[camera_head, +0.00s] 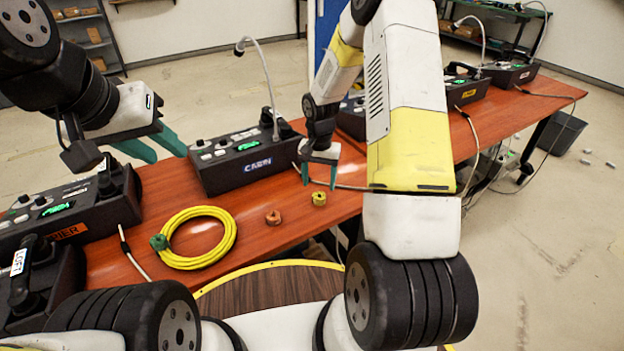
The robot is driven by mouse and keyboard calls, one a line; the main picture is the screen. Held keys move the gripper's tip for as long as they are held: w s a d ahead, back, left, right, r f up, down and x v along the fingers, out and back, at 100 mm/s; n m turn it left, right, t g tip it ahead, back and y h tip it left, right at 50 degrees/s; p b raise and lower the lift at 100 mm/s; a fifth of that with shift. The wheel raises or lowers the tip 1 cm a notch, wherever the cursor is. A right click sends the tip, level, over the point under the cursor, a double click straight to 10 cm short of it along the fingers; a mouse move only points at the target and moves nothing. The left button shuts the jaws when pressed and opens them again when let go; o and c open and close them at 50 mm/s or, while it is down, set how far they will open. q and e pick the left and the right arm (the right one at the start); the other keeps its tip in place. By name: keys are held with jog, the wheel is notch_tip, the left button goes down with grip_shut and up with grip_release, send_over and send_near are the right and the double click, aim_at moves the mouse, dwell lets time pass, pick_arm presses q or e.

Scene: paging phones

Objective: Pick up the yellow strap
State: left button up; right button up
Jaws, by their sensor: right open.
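A small rolled yellow strap (319,198) lies on the red-brown table near its front edge. My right gripper (319,182) points down just above and behind it, with its two green fingers apart on either side of it in the picture. Nothing is between the fingers that I can see, and I cannot tell how much height separates them from the strap. My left gripper (167,157) is over the left part of the table, with its green fingers apart and empty.
A similar orange-brown roll (273,217) lies to the left of the strap. A coiled yellow cable (229,238) with a green plug lies further left. A black paging phone (240,164) labelled CABIN stands behind them. Other paging phones stand at left (75,208) and far right (510,73).

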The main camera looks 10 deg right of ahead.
aim_at(319, 197)
jog(key=f, duration=0.3)
jog(key=s+f, duration=0.1)
jog(key=f, duration=0.1)
jog(key=shift+f, duration=0.2)
jog(key=shift+c, duration=0.2)
grip_shut()
jog(key=shift+r, duration=0.1)
